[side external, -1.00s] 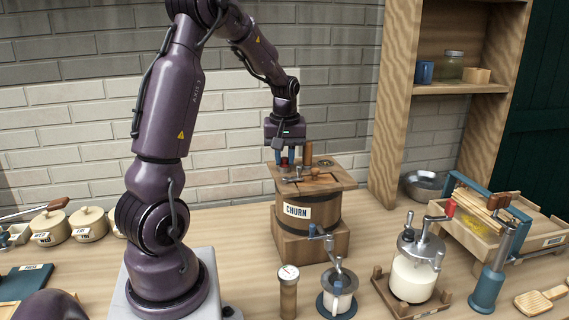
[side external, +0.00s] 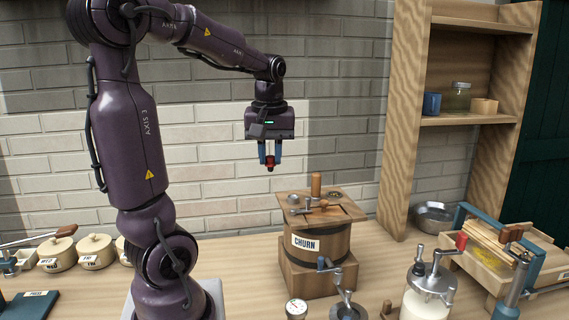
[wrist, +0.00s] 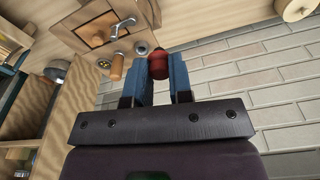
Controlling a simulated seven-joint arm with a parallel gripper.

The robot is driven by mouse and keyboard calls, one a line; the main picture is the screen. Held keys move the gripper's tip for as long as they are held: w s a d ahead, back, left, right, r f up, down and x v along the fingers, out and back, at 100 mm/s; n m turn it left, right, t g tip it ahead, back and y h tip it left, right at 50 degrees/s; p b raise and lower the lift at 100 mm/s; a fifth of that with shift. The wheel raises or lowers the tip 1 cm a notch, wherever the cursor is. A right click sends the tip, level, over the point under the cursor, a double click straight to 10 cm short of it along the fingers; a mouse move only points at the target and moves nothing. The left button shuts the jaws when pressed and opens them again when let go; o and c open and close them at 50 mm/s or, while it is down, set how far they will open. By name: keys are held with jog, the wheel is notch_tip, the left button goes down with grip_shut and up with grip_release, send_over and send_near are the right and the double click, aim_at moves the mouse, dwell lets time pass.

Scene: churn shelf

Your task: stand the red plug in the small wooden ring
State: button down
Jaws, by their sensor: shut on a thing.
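The red plug (side external: 270,166) is held between the blue fingers of my gripper (side external: 270,156), in the air above and left of the churn. It hangs upright with its lower end free below the fingertips. In the wrist view the red plug (wrist: 158,66) shows between both fingers (wrist: 159,82). A small light wooden round piece (side external: 484,106) sits on the shelf at the upper right, right of a glass jar; it may be the small wooden ring, but I cannot see whether it is hollow.
The wooden churn (side external: 333,246) stands below, with an upright handle (side external: 316,185) and metal fittings on its lid. A blue mug (side external: 432,103) and the jar (side external: 459,97) share the shelf (side external: 470,119). Lidded pots (side external: 96,251) stand at left. Air around my gripper is clear.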

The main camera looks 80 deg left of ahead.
jog(key=shift+w+d+f+m+t+h, duration=0.2)
jog(key=shift+w+d+f+m, duration=1.8)
jog(key=shift+w+d+f, duration=2.25)
jog(key=shift+w+d+f+m+t+h, duration=0.15)
jog(key=shift+w+d+f+m, duration=2.1)
jog(key=shift+d+f, duration=3.6)
jog(key=shift+w+d+f+m+t+h, duration=0.1)
jog(key=shift+w+d+f+m+t, duration=0.15)
jog(key=shift+w+d+f+m, duration=2.8)
jog(key=shift+w+d+f+n, duration=0.2)
jog(key=shift+d+f+n, duration=0.35)
jog(key=shift+f, duration=0.55)
jog(key=shift+w+d+f+n, duration=0.15)
jog(key=shift+d+f+n, duration=0.15)
jog(key=shift+d+f, duration=0.65)
jog(key=shift+w+d+f+n, duration=0.2)
jog(key=shift+d+f+n, duration=0.25)
jog(key=shift+f, duration=0.8)
jog(key=c, duration=0.9)
grip_release()
jog(key=shift+c, duration=0.2)
jog(key=c, duration=0.4)
